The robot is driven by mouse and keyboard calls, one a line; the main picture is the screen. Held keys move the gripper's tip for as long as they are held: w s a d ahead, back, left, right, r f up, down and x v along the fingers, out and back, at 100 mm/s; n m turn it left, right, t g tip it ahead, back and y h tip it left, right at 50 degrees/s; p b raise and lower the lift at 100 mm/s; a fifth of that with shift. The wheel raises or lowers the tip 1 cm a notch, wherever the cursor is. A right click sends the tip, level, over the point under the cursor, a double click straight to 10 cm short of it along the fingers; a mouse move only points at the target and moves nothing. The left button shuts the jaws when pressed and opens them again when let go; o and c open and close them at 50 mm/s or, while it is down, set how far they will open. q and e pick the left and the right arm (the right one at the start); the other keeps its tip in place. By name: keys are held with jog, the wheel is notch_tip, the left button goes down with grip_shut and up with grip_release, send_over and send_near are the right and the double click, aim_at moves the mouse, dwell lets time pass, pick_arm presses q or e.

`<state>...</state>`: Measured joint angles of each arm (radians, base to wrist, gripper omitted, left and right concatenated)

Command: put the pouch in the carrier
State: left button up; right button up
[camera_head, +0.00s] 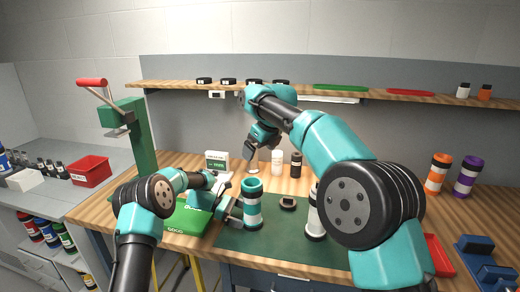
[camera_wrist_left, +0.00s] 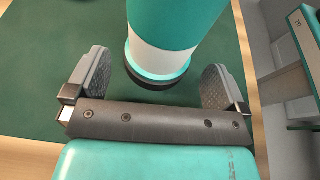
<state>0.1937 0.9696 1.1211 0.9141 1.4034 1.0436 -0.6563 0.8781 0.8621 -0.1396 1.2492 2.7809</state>
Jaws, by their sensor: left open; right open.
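A teal-and-white banded cylinder (camera_head: 252,205), which looks like a carrier, stands upright on the dark green mat (camera_head: 285,248). My left gripper (camera_head: 232,208) is open beside it. In the left wrist view the cylinder (camera_wrist_left: 165,45) stands between and beyond the spread fingers (camera_wrist_left: 155,80), with a visible gap on each side. My right gripper (camera_head: 256,150) is open, above the back of the bench. A flat green item with white lettering (camera_head: 183,222) lies left of the cylinder, partly behind my left arm. I cannot tell whether it is the pouch.
A white-and-black cylinder (camera_head: 314,222) and a small dark round piece (camera_head: 288,203) are on the mat. Small bottles (camera_head: 296,164) and a white-and-green box (camera_head: 216,161) stand behind. Orange (camera_head: 437,174) and purple (camera_head: 467,176) cylinders stand right. A green press (camera_head: 138,135) stands left.

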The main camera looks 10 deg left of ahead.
pick_arm(q)
jog(key=v, duration=0.8)
jog(key=shift+a+r, duration=0.1)
jog(key=shift+a, duration=0.1)
jog(key=shift+d+r, duration=0.1)
